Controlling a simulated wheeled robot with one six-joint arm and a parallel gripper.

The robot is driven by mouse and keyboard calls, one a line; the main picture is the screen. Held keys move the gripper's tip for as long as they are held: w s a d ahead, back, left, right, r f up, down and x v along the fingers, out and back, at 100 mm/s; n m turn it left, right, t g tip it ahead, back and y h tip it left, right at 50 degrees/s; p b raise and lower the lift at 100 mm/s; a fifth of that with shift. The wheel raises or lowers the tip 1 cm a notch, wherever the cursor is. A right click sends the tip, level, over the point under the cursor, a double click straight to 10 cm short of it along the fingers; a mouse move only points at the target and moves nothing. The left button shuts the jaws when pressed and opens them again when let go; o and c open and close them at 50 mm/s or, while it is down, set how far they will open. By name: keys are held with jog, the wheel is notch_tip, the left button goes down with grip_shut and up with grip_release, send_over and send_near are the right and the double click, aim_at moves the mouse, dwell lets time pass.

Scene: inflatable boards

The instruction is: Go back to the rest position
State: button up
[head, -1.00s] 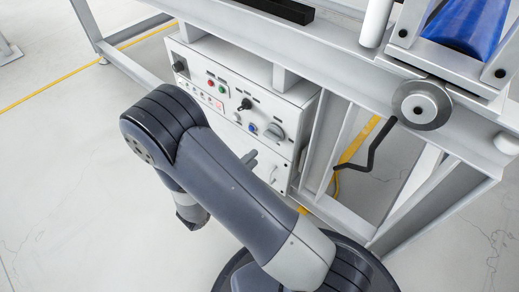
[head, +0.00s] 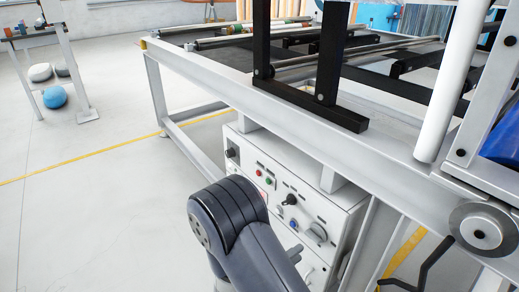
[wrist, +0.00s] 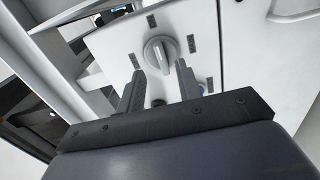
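My gripper (wrist: 159,68) shows in the wrist view with its two dark fingers apart and nothing between them. It points toward the white control panel (wrist: 215,38), with a grey rotary knob (wrist: 158,52) beyond the fingertips. I cannot tell the exact gap to the panel. The box carries red and green buttons, a black selector (head: 291,200), a blue button and a grey knob (head: 316,232).
The box hangs under a white steel frame (head: 270,108) bearing black bars and rollers. A handwheel (head: 480,233) with a crank sticks out at the right. A table (head: 47,35) with round objects beneath stands at the far left. The floor left of my arm is clear.

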aim_at(314, 241)
jog(key=b+x, duration=0.1)
jog(key=x, duration=0.5)
jog(key=shift+w+d, duration=0.25)
jog(key=shift+d, duration=0.05)
